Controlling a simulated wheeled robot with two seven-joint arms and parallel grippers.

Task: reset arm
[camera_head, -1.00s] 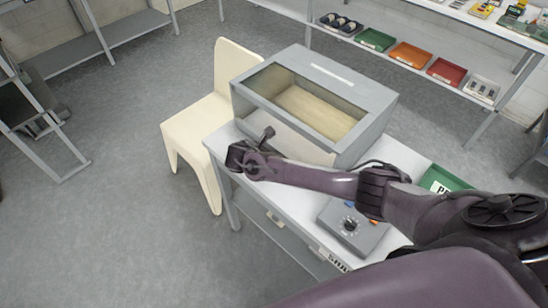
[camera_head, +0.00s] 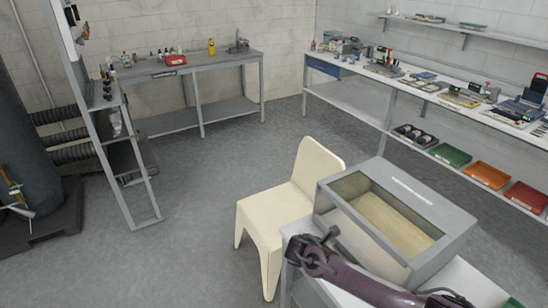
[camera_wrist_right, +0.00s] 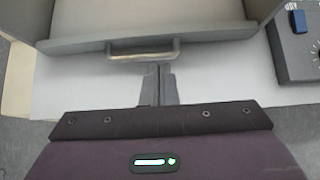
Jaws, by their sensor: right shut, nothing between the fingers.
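My right gripper (camera_head: 330,236) is at the near left side of a grey box (camera_head: 455,232) with a window in its sloped top. The right wrist view shows the right gripper's fingers (camera_wrist_right: 158,70) pressed together with nothing between them. Just beyond their tips is a metal handle (camera_wrist_right: 145,50) on a grey panel (camera_wrist_right: 90,40). I cannot tell whether the tips touch the handle. My right arm comes in from the lower right in the head view. My left gripper is not in view.
The box stands on a white table (camera_head: 470,285). A cream chair (camera_head: 290,200) is close beside it. A grey device with a knob (camera_wrist_right: 296,45) is at right in the wrist view. Shelves with coloured trays (camera_head: 450,155) line the right wall.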

